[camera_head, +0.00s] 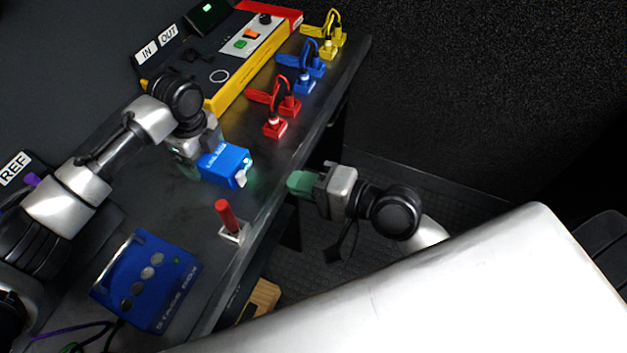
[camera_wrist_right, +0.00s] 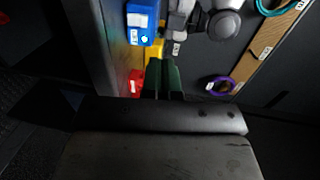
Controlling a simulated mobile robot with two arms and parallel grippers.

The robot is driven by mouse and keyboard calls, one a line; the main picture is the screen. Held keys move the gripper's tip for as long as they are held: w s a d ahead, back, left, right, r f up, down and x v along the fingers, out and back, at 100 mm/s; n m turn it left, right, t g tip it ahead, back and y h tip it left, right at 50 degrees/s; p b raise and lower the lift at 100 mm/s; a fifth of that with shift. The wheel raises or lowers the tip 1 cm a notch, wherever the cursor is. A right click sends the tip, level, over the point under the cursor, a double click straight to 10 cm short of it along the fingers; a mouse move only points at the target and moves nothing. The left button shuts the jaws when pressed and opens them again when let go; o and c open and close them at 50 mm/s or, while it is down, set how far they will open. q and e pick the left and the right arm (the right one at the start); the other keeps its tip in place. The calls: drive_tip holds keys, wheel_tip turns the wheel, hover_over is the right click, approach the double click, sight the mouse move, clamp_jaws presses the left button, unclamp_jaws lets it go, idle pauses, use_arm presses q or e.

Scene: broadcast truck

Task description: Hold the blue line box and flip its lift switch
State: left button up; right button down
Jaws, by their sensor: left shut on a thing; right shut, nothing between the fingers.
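The blue line box (camera_head: 225,163) is held over the dark counter by my left gripper (camera_head: 203,148), which is shut on its left side. A white switch lever (camera_head: 241,181) sticks out at the box's lower right. Whether the lever is up or down is unclear. My right gripper (camera_head: 302,183) is shut and empty, right of the box and apart from it, beyond the counter edge. In the right wrist view, its green fingertips (camera_wrist_right: 162,76) are together below a blue box (camera_wrist_right: 142,22) that appears to be the line box.
A red-handled lever (camera_head: 226,216) stands near the counter's front edge. A blue stage box (camera_head: 145,281) lies at lower left. Red (camera_head: 275,127), blue (camera_head: 303,85) and yellow (camera_head: 328,51) plugs line the edge, beside a yellow console (camera_head: 225,90). A white surface (camera_head: 430,300) fills the lower right.

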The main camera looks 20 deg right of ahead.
drive_tip(key=shift+s+d+r, duration=0.65)
drive_tip(key=shift+s+d, duration=0.25)
use_arm(q)
drive_tip(key=o, duration=1)
drive_tip(key=shift+w, duration=0.1)
wheel_tip(320, 180, up, 12)
drive_tip(key=shift+r, duration=0.1)
